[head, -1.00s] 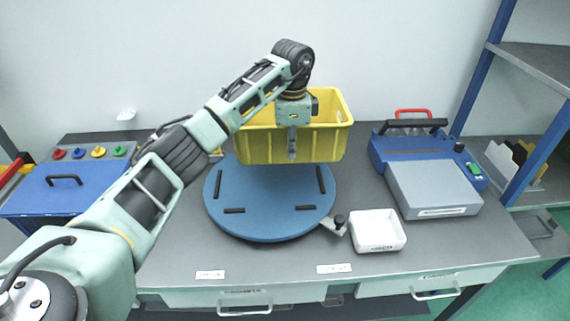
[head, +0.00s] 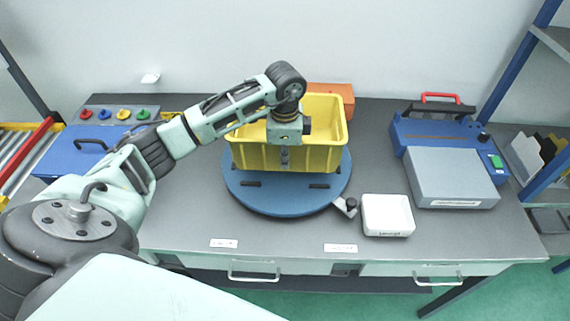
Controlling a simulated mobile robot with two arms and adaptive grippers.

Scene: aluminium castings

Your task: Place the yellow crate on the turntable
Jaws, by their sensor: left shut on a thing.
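The yellow crate (head: 318,158) is in the middle of the head view, upright, over the blue round turntable (head: 275,202). It covers the back and middle of the disc; I cannot tell whether its base touches the disc. My left gripper (head: 285,158) comes from above and is shut on the crate's near wall. Its fingertips show small against the yellow wall. The turntable's front rim and two dark pads show in front of the crate. A small lever with a dark knob (head: 350,205) sticks out at the turntable's right front. My right gripper is not in view.
A white tray (head: 388,232) stands right of the turntable. A blue and grey machine (head: 450,175) stands further right. An orange box (head: 335,92) is behind the crate. A blue case (head: 75,155) and a panel with coloured buttons (head: 115,114) are at left.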

